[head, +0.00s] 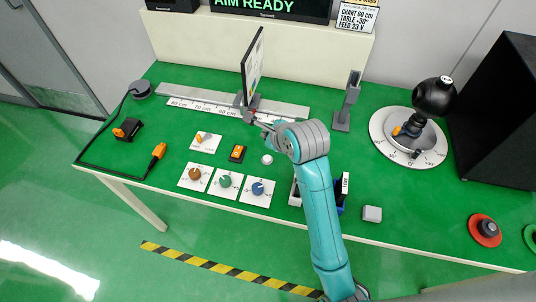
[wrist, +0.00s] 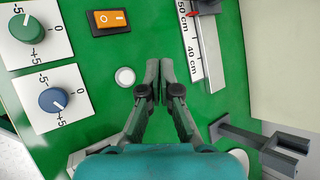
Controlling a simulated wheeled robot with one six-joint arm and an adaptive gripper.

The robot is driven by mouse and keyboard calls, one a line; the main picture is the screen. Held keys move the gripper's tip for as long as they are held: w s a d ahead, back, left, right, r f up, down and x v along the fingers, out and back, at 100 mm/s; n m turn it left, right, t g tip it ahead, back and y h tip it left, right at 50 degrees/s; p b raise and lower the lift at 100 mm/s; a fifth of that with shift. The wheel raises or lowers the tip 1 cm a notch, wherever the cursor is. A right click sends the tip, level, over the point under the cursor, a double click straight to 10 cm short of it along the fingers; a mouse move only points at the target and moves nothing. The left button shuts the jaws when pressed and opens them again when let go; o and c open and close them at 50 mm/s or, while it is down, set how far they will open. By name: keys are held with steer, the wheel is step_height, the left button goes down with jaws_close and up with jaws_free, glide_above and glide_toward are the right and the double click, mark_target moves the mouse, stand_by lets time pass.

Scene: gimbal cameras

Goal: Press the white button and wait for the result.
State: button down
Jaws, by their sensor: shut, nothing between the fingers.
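A small round white button (head: 267,159) sits on the green table, right of the orange rocker switch (head: 237,153). In the wrist view the white button (wrist: 125,76) lies just left of my fingertips, with a gap between them. My gripper (wrist: 159,66) is shut and empty. In the head view my gripper (head: 256,120) is near the ruler rail, farther back than the button. A dark screen (head: 270,8) at the back reads "AIM READY".
Knobs on white plates (head: 225,183) stand in front of the switch. A chart panel (head: 252,66) stands on the rail (head: 220,103). A grey post (head: 342,120), a black ball on a round dial (head: 435,97), a pale block (head: 372,213) and a red-based button (head: 486,229) are to the right.

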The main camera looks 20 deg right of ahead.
mark_target(268, 159)
steer(key=shift+f, duration=0.15)
steer(key=shift+f, duration=4.25)
steer(key=shift+f, duration=0.1)
steer(key=shift+f, duration=0.3)
steer(key=shift+f, duration=0.45)
steer(key=shift+r, duration=0.85)
steer(key=shift+r, duration=0.1)
